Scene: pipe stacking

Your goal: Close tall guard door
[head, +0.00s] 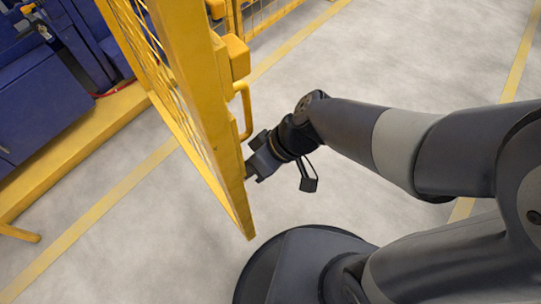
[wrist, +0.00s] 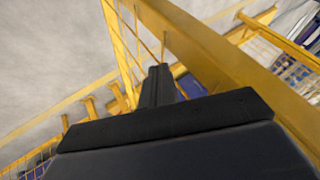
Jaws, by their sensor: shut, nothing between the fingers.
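The tall guard door (head: 205,95) is a yellow frame with a mesh panel. It stands open in the head view, jutting out from the upper left toward the middle. A yellow handle (head: 244,108) sits on its right side. My gripper (head: 252,172) is shut and empty, beside the door's edge and below the handle. It looks very close to the frame, and I cannot tell whether it touches. In the wrist view, the shut fingers (wrist: 157,85) point at the mesh side, with the yellow door frame (wrist: 215,55) crossing to the right.
A blue machine (head: 40,95) stands behind the door at the left, with a yellow base rail (head: 75,150) along its front. More yellow fencing (head: 265,14) runs at the top. The grey floor (head: 390,55) is clear on the right, marked with yellow lines.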

